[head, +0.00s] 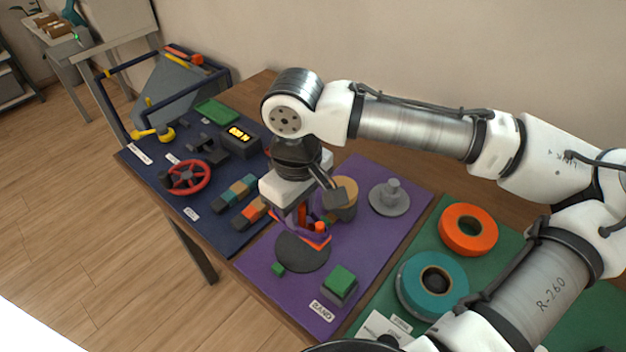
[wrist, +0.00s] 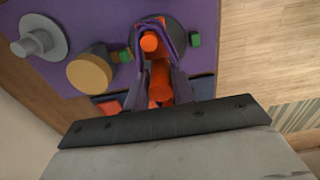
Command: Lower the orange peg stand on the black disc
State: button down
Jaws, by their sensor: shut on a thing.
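My gripper (wrist: 159,82) is shut on the orange peg stand (wrist: 160,90), which shows between the fingers in the wrist view. In the head view the orange peg stand (head: 320,228) shows under my gripper (head: 306,222), partly hidden by the fingers. The black disc (head: 300,255) lies flat on the purple mat, just below and in front of the stand. It also shows in the wrist view (wrist: 178,42), partly covered by the stand. I cannot tell whether the stand touches the disc.
Small green blocks (head: 278,268) lie beside the disc, and a larger green-topped block (head: 340,284) stands to its right. A tan-topped cylinder (head: 346,188) and a grey knobbed disc (head: 389,197) stand behind. Orange (head: 468,229) and teal (head: 432,284) rings lie on the green mat.

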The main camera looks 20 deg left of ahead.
jog(key=shift+w+f, duration=0.15)
jog(key=shift+w, duration=0.1)
notch_tip(320, 180, down, 5)
jog(key=b, duration=0.5)
jog(key=shift+s+d+r+p, duration=0.15)
jog(key=shift+d+r+p, duration=0.05)
jog(key=shift+p, duration=0.1)
jog(key=shift+f, duration=0.15)
dwell(0.5)
jog(key=shift+f+b, duration=0.3)
jog(key=shift+f, duration=0.2)
jog(key=shift+f, duration=0.15)
jog(key=shift+f, duration=0.3)
jog(key=c, duration=1.1)
grip_release()
jog(key=shift+r, duration=0.2)
